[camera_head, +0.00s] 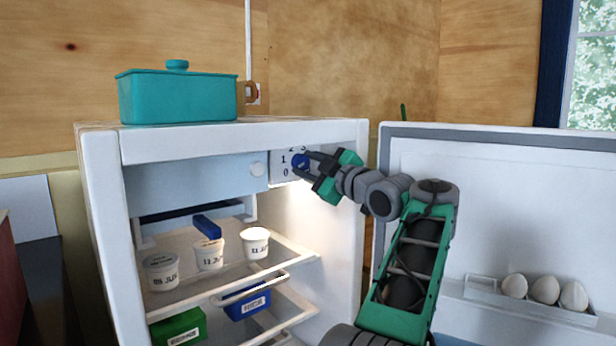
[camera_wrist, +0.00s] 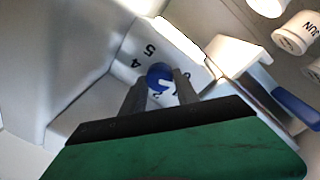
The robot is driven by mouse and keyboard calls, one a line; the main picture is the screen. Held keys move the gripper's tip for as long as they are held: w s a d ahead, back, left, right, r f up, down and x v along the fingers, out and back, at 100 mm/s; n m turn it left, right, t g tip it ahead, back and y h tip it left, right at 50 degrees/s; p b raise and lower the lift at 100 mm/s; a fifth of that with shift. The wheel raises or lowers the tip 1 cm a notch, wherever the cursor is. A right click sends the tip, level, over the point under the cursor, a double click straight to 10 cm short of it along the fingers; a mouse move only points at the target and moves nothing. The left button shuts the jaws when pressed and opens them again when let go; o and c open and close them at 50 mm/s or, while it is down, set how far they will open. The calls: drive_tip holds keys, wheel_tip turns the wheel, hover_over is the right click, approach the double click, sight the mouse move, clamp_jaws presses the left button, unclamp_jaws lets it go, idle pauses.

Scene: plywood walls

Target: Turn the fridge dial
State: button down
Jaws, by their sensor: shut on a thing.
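The fridge dial (camera_head: 300,160) is a small blue round knob on a white panel with printed numbers, at the upper right inside the open fridge (camera_head: 345,200). In the wrist view the dial (camera_wrist: 159,76) sits between the two grey fingers, with a white mark on its face and numbers such as 4 and 5 around it. My gripper (camera_head: 308,162), green and dark grey, reaches in from the right and is shut on the dial. In the wrist view my gripper (camera_wrist: 160,90) has one finger on each side of the knob. Some numbers are hidden behind the fingers.
The fridge door (camera_head: 480,210) stands open at the right, with several eggs (camera_head: 544,289) in its rack. White cups (camera_head: 208,254) stand on the upper shelf, with green (camera_head: 178,328) and blue (camera_head: 246,302) boxes below. A teal pot (camera_head: 178,97) sits on top.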

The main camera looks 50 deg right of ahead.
drive_tip(key=shift+n+b, duration=0.3)
drive_tip(key=shift+n, duration=0.2)
drive_tip(key=c, duration=0.9)
unclamp_jaws()
drive_tip(key=v, duration=0.7)
drive_tip(key=shift+s, duration=0.4)
